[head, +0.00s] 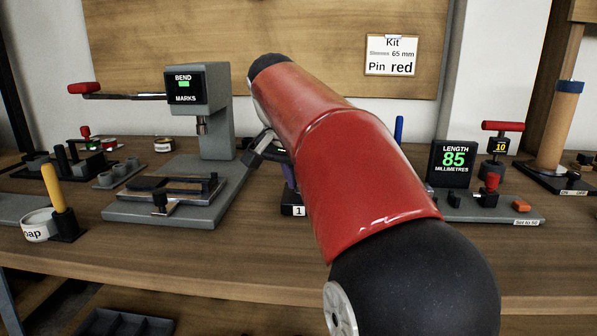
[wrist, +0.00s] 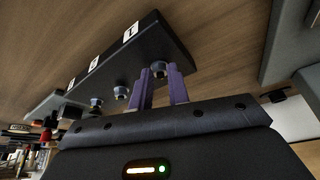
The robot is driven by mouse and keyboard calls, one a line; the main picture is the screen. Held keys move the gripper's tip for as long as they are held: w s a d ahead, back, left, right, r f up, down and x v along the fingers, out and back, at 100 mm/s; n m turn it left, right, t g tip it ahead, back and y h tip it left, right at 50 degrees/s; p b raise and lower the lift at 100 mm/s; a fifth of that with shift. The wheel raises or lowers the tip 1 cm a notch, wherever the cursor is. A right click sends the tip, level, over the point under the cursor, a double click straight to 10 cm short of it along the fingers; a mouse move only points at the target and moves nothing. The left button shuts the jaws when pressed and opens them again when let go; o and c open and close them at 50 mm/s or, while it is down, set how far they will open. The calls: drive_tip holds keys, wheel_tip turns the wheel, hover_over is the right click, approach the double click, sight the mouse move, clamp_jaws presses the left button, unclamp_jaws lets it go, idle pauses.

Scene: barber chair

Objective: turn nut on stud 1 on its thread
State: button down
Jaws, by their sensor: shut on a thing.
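In the wrist view, a dark block (wrist: 150,40) carries a row of small metal nuts on studs, with white number labels along it. The nut on stud 1 (wrist: 159,67) is nearest the label 1. My gripper (wrist: 161,73) has its two purple fingers around this nut, one on each side, and is shut on it. The stud's thread is hidden. In the head view, my red arm covers most of the block; the label 1 (head: 298,211) and a bit of a purple finger show beside it.
Two further nuts, one (wrist: 120,92) close to my left finger, stand along the block. In the head view, a grey press marked BEND (head: 200,85) stands left of my arm, and a length gauge reading 85 (head: 453,165) stands right. The table's front strip is clear.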

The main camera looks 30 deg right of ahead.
drive_tip(key=m+p, duration=0.1)
drive_tip(key=m+g+p, duration=0.1)
drive_tip(key=shift+w+a+r+m, duration=0.15)
drive_tip(key=shift+w+r+m, duration=0.05)
drive_tip(key=shift+m, duration=0.2)
drive_tip(key=m+p, duration=0.1)
drive_tip(key=m+g+p, duration=0.1)
drive_tip(key=m, duration=0.1)
drive_tip(key=shift+w+f+m+h, duration=0.1)
drive_tip(key=shift+w+m+h, duration=0.05)
drive_tip(key=shift+m+h, duration=0.2)
drive_tip(key=m+g, duration=0.1)
drive_tip(key=m, duration=0.2)
drive_tip(key=shift+w+g, duration=0.2)
drive_tip(key=shift+g, duration=0.2)
drive_tip(key=shift+w+f+m+g, duration=0.1)
drive_tip(key=shift+m+g, duration=0.6)
drive_tip(key=shift+m, duration=1.35)
drive_tip(key=shift+y, duration=0.45)
drive_tip(key=c, duration=1.3)
unclamp_jaws()
drive_tip(key=shift+c, duration=0.2)
